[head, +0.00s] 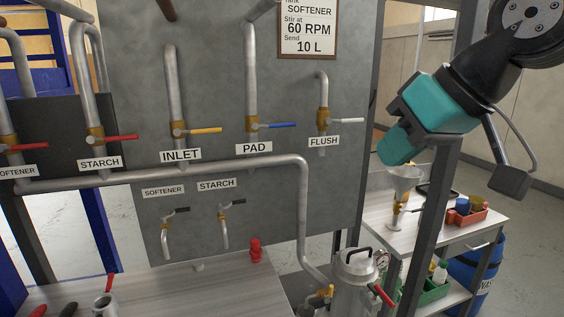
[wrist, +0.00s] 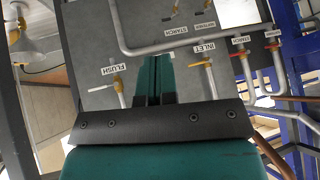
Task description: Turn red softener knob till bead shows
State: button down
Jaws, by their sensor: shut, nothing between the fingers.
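A red lever valve (head: 24,147) with a SOFTENER label (head: 18,171) is at the left edge of the head view, partly cut off; its lever lies about level. A small red knob-like piece (head: 256,250) stands upright on the bench below the panel. I cannot tell which of these is the task's knob, and no bead can be made out. My gripper (head: 392,152) is shut and empty, right of the panel, well apart from both. Its fingers (wrist: 154,80) are together in the wrist view, where the panel shows upside down and the PAD valve is hidden.
A pipe (head: 303,215) runs down to a metal pot (head: 354,280).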

jog(key=w+d+r+m+t+p, duration=0.15)
jog(key=r+t+p, duration=0.25)
jog(key=r, duration=1.2)
jog(key=w+d+r+t+p, duration=0.3)
jog(key=r+t, duration=0.1)
jog(key=r, duration=1.3)
jog(key=w+d+r+m+t+p, duration=0.1)
jog(key=w+d+r+t+p, duration=0.2)
jog(key=r, duration=1.3)
jog(key=w+a, duration=0.1)
jog(key=w+a+p, duration=0.1)
jog(key=w, duration=0.1)
jog(key=w+a+p, duration=0.1)
jog(key=shift+w+r, duration=0.3)
jog(key=shift+w, duration=0.05)
